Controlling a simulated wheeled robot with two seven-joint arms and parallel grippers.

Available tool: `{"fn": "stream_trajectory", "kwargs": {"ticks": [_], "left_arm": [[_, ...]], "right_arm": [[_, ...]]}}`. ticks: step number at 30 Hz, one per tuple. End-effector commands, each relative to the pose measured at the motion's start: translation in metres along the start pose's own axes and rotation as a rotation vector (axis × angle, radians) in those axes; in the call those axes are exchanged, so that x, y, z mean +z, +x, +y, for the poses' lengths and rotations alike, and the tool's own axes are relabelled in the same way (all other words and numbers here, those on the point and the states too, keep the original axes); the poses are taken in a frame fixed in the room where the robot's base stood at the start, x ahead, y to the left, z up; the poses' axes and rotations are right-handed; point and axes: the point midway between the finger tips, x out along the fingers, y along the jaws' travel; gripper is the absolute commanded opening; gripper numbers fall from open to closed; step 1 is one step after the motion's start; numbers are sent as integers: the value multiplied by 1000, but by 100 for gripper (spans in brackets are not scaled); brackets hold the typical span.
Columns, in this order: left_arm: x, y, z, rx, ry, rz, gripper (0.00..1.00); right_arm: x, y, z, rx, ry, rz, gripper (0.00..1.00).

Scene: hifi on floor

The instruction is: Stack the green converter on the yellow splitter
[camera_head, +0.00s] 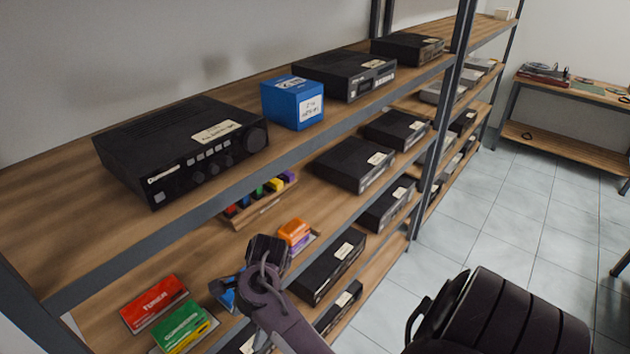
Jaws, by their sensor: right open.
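The green converter (180,326) is a small green box with a white label, at the lower left on the second shelf. A yellow edge, which looks like the yellow splitter (199,339), shows directly under it; the rest of the yellow box is hidden. The green box appears to rest on it, roughly lined up. My right gripper (240,312) is open, just to the right of the two boxes, and looks apart from them. Its fingers are partly hidden by its own wrist. My left gripper is not in view.
A red tuner box (153,304) lies just behind the green one. A blue item (229,298) is partly hidden behind my right gripper. An orange box (294,231) sits on a purple one farther right. The top shelf board (60,221) overhangs, carrying a black amplifier (183,148).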

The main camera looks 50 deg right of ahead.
Motion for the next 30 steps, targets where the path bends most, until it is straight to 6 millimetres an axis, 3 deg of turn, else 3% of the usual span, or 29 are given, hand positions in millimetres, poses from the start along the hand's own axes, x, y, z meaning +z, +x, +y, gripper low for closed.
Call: {"fn": "stream_trajectory", "kwargs": {"ticks": [7,21,30], "left_arm": [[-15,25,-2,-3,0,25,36],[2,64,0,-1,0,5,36],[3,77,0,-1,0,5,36]], "right_arm": [[-50,0,-15,-48,117,6,76],[-141,-10,-27,-138,345,1,76],[-176,-16,-26,-174,437,-7,76]]}}
